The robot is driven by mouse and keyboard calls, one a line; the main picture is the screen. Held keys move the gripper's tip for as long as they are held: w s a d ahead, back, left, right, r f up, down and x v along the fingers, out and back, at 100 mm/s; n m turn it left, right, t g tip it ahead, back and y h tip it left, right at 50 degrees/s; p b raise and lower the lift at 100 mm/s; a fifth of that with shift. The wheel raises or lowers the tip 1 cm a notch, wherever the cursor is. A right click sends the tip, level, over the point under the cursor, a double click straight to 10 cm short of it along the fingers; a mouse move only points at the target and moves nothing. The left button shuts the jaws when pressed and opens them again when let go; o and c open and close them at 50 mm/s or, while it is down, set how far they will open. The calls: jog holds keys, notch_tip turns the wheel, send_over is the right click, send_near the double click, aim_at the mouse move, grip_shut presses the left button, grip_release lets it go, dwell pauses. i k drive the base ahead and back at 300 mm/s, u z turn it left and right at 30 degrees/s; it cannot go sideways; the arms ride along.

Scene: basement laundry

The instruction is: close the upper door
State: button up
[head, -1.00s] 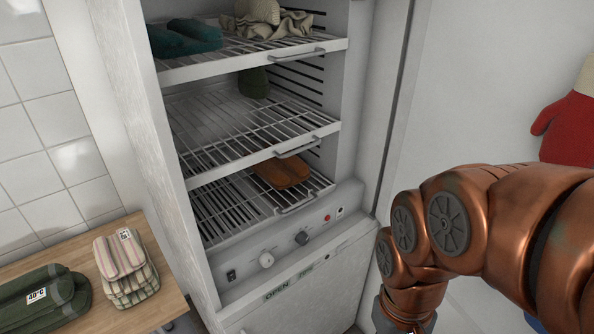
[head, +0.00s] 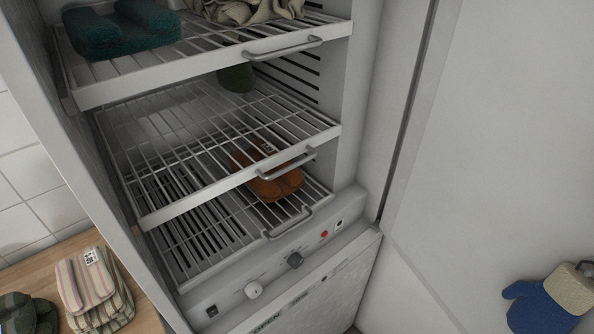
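The tall white drying cabinet (head: 359,130) stands open in front of me, its wire shelves exposed. A large pale panel (head: 500,110) fills the right side beyond a dark vertical gap; it looks like the upper door swung wide open, though its outer edge is out of view and I cannot be sure it is not wall. No door handle shows on it. The lower door (head: 335,290), below the control panel, looks shut. My gripper and arm are not in view.
Teal items (head: 120,30) and beige cloth (head: 245,10) lie on the top shelf, orange mitts (head: 275,185) lower down. The shelves have protruding handles (head: 285,163). A blue mitt (head: 540,305) hangs at lower right. Striped mitts (head: 90,285) lie on a wooden table (head: 70,245).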

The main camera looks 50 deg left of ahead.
aim_at(491, 191)
jog(key=z, duration=0.2)
jog(key=k, duration=1.05)
jog(key=u, duration=2.05)
